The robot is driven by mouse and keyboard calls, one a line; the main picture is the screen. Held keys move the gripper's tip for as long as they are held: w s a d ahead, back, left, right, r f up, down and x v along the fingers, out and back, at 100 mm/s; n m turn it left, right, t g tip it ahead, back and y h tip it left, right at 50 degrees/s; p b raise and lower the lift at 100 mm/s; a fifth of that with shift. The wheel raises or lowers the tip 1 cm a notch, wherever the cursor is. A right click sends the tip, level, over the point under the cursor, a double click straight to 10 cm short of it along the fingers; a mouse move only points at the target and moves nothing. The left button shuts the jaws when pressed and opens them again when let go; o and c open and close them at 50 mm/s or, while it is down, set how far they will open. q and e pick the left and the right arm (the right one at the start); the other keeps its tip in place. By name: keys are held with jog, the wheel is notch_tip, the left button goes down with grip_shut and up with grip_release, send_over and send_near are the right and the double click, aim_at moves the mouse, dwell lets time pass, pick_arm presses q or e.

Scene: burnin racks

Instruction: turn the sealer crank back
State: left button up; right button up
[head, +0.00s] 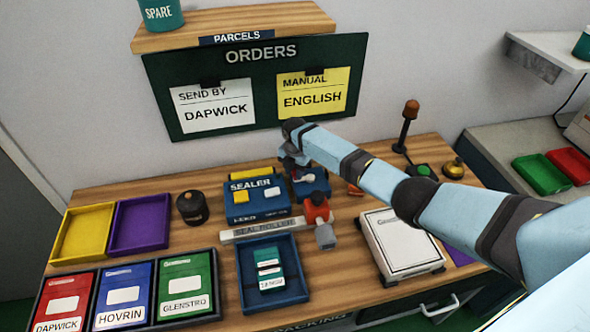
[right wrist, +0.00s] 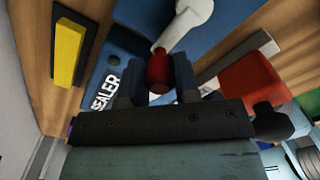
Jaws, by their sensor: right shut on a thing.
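The blue sealer (head: 262,208) stands at the back middle of the wooden bench, under the orders board. In the right wrist view its blue top (right wrist: 128,55) fills the upper middle. My right gripper (head: 293,160) is at the sealer's back right corner. In the right wrist view its fingers are shut on the dark red knob (right wrist: 159,72) of the crank, and the crank's pale arm (right wrist: 188,24) runs up from the knob. My left gripper is not in view.
A red and grey device (head: 318,212) stands just right of the sealer. A blue tray (head: 292,297) with a dark green packet lies in front. A white scale (head: 403,243) is at the right, below my right forearm. A lamp post (head: 405,130) stands behind.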

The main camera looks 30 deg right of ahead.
dwell(0.3)
jog(key=o, duration=0.9)
jog(key=shift+r, duration=0.1)
notch_tip(320, 180, up, 14)
jog(key=shift+f+b, duration=0.15)
jog(key=shift+b, duration=0.4)
